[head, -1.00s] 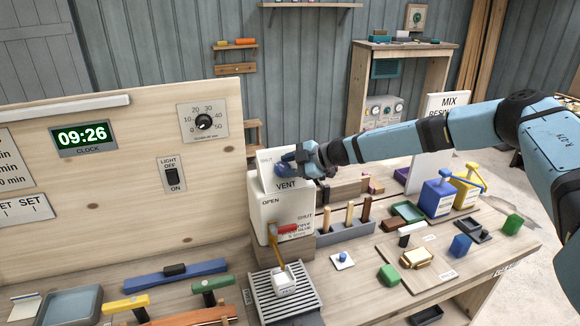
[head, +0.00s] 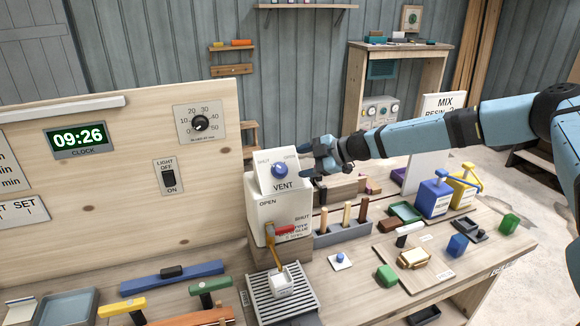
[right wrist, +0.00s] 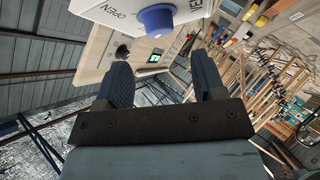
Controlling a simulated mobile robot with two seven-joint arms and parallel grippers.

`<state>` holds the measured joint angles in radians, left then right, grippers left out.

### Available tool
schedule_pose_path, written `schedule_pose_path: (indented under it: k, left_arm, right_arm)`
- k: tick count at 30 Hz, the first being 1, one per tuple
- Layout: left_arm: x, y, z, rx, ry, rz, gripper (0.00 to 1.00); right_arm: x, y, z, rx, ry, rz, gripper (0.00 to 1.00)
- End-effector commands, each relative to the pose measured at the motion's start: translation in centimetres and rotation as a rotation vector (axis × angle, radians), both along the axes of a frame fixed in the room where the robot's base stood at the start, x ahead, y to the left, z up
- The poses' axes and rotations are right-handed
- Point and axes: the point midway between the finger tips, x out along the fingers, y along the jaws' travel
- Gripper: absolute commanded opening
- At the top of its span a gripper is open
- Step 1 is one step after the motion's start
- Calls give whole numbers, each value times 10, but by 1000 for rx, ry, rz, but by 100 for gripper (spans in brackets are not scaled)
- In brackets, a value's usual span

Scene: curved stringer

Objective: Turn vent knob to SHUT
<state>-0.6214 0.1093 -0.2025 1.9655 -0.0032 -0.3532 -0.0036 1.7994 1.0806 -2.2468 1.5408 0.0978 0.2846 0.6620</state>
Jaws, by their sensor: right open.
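The vent knob (head: 279,170) is a round blue knob on the white slanted panel (head: 264,181) marked VENT. SHUT is printed at its upper left and OPEN at its upper right. I cannot tell which word the knob points to. My right gripper (head: 304,160) is just right of the knob, apart from it. In the right wrist view the knob (right wrist: 157,20) lies beyond the open, empty fingers (right wrist: 163,78), with the word OPEN beside it. My left gripper is not in view.
Below the panel, a white box has a red-handled lever (head: 284,229) with OPEN and SHUT labels. A rack of wooden-handled tools (head: 343,230) stands close on the right. A wooden board (head: 120,190) with clock, dial and light switch rises on the left.

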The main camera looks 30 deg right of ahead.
Motion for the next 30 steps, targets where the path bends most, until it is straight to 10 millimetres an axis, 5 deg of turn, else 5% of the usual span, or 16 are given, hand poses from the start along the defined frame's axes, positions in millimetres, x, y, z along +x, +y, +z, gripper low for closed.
schedule_pose_path:
  k: [12, 30]
  left_arm:
    - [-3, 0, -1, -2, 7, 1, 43]
    - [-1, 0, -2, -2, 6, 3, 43]
  right_arm:
    - [-45, -39, 31, 0, -1, 1, 63]
    - [-48, -41, 32, 0, 0, 1, 63]
